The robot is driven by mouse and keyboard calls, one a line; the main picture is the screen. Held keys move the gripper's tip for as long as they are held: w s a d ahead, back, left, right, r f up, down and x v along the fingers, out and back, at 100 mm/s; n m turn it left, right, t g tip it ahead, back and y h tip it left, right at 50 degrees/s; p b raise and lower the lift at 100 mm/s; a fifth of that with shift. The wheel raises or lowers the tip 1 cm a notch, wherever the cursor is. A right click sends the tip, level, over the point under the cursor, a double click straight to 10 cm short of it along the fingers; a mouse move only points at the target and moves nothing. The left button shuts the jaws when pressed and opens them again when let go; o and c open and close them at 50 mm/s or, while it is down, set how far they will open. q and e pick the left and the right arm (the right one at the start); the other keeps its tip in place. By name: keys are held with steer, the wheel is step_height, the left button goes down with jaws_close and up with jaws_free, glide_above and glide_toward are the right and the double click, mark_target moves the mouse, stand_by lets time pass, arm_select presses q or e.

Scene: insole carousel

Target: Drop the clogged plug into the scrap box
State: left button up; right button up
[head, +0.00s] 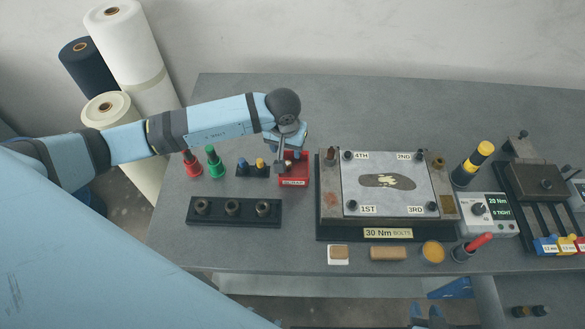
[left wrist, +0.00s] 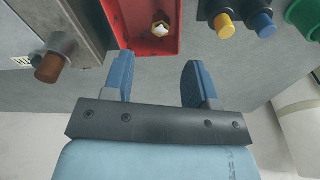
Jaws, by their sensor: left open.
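The red scrap box (head: 294,172) stands on the table just left of the mould plate. In the left wrist view its red wall (left wrist: 172,45) shows at the top, and a small brass plug with a pale top (left wrist: 160,25) lies inside. I cannot tell for sure that this is the clogged plug. My left gripper (head: 291,150) is over the box; its jaws (left wrist: 160,82) are open with nothing between them. My right gripper (head: 428,315) shows only in part at the bottom edge of the head view.
The mould plate (head: 352,199), with a rust-brown plug (left wrist: 50,68) at its corner, stands close right of the box. A small rack with blue and yellow pegs (head: 253,170), green (head: 214,162) and red bottles are to the left. A black rack (head: 232,221) lies in front.

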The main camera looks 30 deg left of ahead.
arm_select(q)
step_height(320, 180, up, 9)
steer(key=s+b, duration=0.1)
steer(key=shift+s+d, duration=0.1)
steer(key=shift+d, duration=0.05)
stand_by(0.4)
